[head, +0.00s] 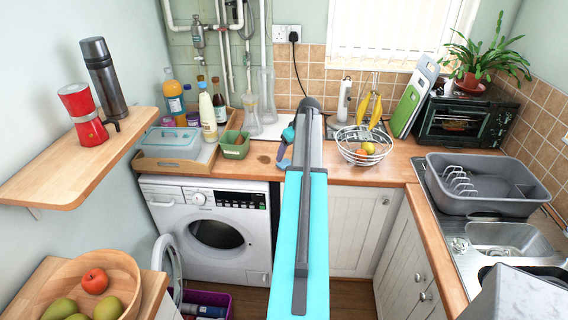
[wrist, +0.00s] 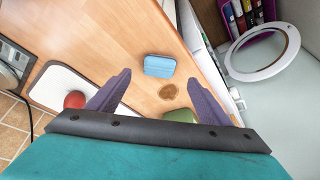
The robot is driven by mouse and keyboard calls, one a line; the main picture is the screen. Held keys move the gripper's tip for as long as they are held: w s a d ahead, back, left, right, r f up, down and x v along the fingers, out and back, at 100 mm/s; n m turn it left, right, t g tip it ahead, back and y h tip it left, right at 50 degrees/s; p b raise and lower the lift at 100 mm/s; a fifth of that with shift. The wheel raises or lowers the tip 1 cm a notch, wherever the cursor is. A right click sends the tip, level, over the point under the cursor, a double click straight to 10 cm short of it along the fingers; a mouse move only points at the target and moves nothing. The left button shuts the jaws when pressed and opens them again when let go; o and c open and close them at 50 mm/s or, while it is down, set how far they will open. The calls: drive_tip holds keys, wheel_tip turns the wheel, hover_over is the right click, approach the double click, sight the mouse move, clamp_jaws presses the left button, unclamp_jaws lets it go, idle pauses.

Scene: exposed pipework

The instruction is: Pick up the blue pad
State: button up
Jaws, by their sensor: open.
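The blue pad (wrist: 159,66) lies flat on the wooden counter in the wrist view, beside a round brown mark. In the head view a small blue piece of it (head: 284,164) shows at the counter's front, partly hidden by my arm. My gripper (wrist: 159,76) is open, with its two purple fingers apart and nothing between them. The pad appears between and just beyond the fingertips; the height gap is hard to tell. In the head view my gripper is largely hidden behind my arm.
A green container (head: 235,145) stands left of my arm; its edge shows low in the wrist view (wrist: 180,116). A white board (wrist: 70,88) with a red object lies left. A wire fruit bowl (head: 363,145) stands right. The washing machine door (head: 168,265) hangs open below.

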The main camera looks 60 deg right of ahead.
sight(285, 162)
drive_tip(key=shift+x, duration=0.9)
drive_tip(key=shift+w+f+p, duration=0.1)
drive_tip(key=shift+p, duration=0.3)
drive_tip(key=shift+p+x, duration=1.05)
drive_tip(key=shift+x, duration=0.15)
drive_tip(key=shift+p+x, duration=0.45)
drive_tip(key=shift+x, duration=0.85)
drive_tip(key=shift+d, duration=0.15)
drive_tip(key=shift+c, duration=0.5)
drive_tip(key=c, duration=1)
